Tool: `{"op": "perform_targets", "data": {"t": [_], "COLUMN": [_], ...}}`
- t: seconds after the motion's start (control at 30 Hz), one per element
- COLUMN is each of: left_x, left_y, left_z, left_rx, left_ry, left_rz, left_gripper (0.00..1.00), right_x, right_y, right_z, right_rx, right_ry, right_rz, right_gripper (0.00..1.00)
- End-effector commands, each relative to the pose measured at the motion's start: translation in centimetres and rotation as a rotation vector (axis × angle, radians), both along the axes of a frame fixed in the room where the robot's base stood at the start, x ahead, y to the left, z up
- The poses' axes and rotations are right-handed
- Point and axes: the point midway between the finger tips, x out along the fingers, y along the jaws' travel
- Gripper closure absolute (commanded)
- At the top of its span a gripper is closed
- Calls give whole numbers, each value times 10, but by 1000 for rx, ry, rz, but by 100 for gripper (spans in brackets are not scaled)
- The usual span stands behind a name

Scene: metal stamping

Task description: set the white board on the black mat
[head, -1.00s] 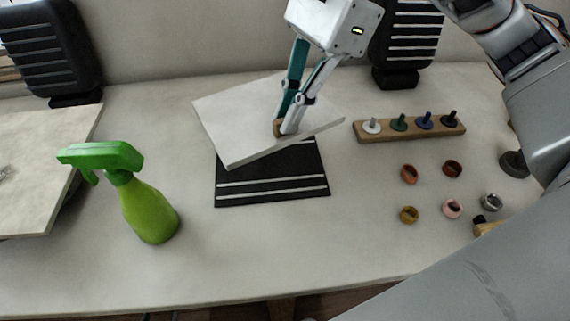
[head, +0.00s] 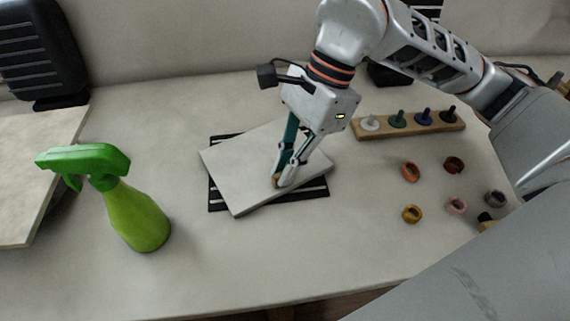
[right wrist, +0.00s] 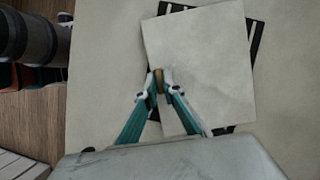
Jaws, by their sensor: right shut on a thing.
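The white board (head: 240,174) lies over the black mat (head: 318,194), turned at an angle to it. The mat's striped edges show past the board at the left, bottom right and top left. My right gripper (head: 279,183) is shut on the board's small wooden handle, near its front right part. In the right wrist view the fingers close on the brown handle (right wrist: 159,80) of the board (right wrist: 205,50), with the mat (right wrist: 254,42) showing around it. I cannot tell whether the board fully rests on the mat. My left gripper is not in view.
A green spray bottle (head: 134,214) stands to the left of the mat. A wooden peg rack (head: 437,124) and several small rings (head: 411,170) are to the right. A pale panel (head: 36,170) is at the far left. The table front is clear.

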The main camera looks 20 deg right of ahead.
Motion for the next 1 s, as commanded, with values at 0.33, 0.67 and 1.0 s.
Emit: {"op": "perform_targets", "data": {"t": [0.33,0.67,1.0], "left_x": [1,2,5], "left_y": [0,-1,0], "left_z": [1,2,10], "left_rx": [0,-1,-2], "left_ry": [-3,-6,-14], "left_rz": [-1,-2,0], "left_gripper": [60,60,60], "right_x": [0,0,3], "right_y": [0,0,-18], "right_z": [-1,0,47], "right_rx": [0,0,0], "right_ry": [-2,-1,-8], "right_rz": [-1,1,-3], "right_gripper": [75,75,75]}}
